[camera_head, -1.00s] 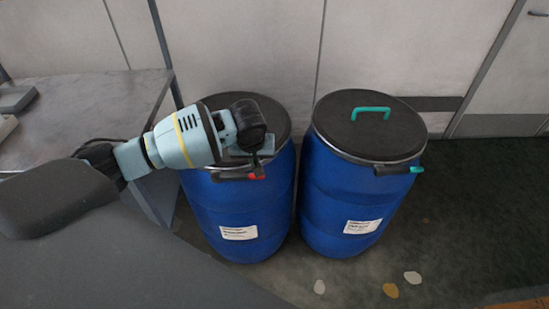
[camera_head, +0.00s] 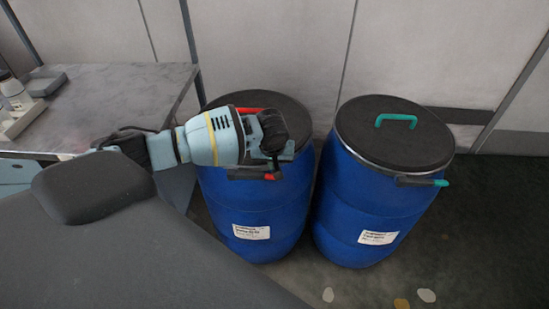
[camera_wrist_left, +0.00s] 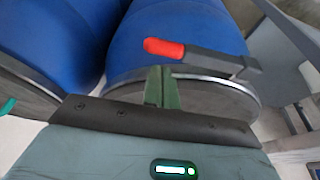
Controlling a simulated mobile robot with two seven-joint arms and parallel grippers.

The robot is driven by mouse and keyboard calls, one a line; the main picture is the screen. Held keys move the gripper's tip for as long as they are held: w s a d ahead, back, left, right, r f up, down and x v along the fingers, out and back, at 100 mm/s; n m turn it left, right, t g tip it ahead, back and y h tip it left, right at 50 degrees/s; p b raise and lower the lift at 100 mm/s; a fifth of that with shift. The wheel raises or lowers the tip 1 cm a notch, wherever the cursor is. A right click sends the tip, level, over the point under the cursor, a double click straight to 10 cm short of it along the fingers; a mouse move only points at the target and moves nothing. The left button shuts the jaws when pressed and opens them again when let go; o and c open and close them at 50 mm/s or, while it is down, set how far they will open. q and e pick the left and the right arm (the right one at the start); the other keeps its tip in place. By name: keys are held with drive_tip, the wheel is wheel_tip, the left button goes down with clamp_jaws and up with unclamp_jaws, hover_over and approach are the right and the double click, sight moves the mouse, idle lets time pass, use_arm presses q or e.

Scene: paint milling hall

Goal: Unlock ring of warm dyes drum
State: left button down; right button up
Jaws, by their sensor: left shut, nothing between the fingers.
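Two blue drums with dark lids and metal rings stand side by side. The left drum (camera_head: 262,205) has a red lid handle (camera_head: 262,112), partly hidden by my left arm, and a dark ring lever (camera_head: 246,174) with a red tip at its front rim. The right drum (camera_head: 370,200) has a teal lid handle (camera_head: 396,121) and a teal-tipped lever (camera_head: 422,182). The label texts are too small to read. My left gripper (camera_wrist_left: 163,72) is shut and empty, its fingertips close to the red-tipped lever (camera_wrist_left: 212,62); contact cannot be told. My right gripper is out of view.
A grey table (camera_head: 112,95) with small items stands at the left, near my arm. A pale wall is close behind the drums. Dark floor (camera_head: 480,220) is open to the right, with several pale and ochre spots in front.

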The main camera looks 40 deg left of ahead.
use_arm(q)
drive_tip(key=shift+b+x, duration=0.3)
drive_tip(key=shift+x, duration=1.55)
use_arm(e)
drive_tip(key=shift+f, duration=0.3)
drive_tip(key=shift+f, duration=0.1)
